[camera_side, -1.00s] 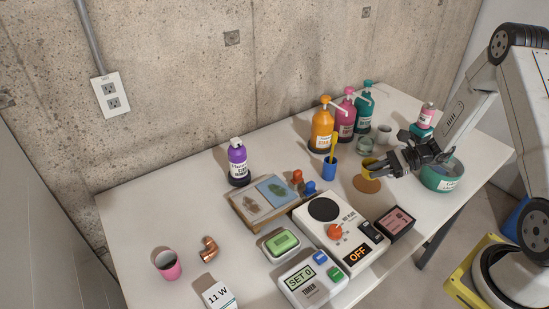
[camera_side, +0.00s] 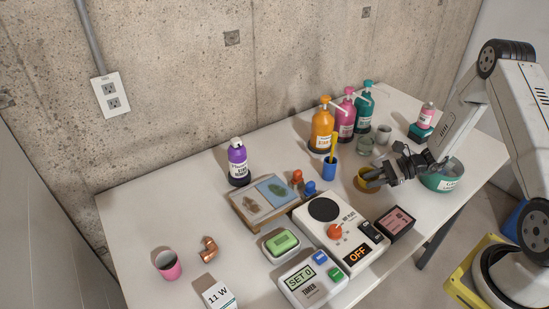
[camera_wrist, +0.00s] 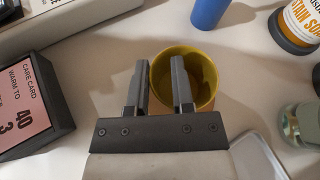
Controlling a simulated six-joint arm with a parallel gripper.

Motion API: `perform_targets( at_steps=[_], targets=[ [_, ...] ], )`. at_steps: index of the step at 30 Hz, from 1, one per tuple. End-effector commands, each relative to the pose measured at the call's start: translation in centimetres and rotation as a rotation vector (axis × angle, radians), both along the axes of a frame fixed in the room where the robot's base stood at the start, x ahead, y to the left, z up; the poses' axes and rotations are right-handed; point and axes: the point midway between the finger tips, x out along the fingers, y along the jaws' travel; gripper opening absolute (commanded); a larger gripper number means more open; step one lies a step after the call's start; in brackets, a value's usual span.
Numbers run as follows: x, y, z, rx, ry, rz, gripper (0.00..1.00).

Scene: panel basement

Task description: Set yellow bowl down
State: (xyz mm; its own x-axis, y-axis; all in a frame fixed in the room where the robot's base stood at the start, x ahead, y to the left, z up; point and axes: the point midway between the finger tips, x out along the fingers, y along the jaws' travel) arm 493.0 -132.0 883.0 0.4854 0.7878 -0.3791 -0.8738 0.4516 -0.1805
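The yellow bowl (camera_side: 363,181) sits low at the right part of the table, where the brown round coaster was visible earlier; the coaster is now almost hidden. In the wrist view the yellow bowl (camera_wrist: 207,62) is upright with its mouth toward me and looks empty. My gripper (camera_side: 376,178) is low at the bowl's right side. In the wrist view my gripper (camera_wrist: 160,70) has its fingers apart, one over the inside of the bowl and one outside its near-left wall. A gap shows between the fingers and the wall.
The blue cup (camera_side: 329,169) with a yellow brush and the orange pump bottle (camera_side: 322,130) stand behind. A boxed care card (camera_side: 397,222) and hot plate (camera_side: 340,232) lie in front. A glass jar (camera_side: 365,146) stands close behind; a teal bowl (camera_side: 440,180) is right.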

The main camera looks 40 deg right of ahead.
Motion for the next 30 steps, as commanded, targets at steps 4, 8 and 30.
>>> perform_targets(
  at_steps=[4,8,30],
  targets=[
    [0.0,0.0,0.0,0.0,0.0,0.0,0.55],
    [0.0,0.0,0.0,0.0,0.0,0.0,0.55],
    [-1.4,-2.4,3.6,-0.001,-0.003,0.0,0.55]
  ],
)
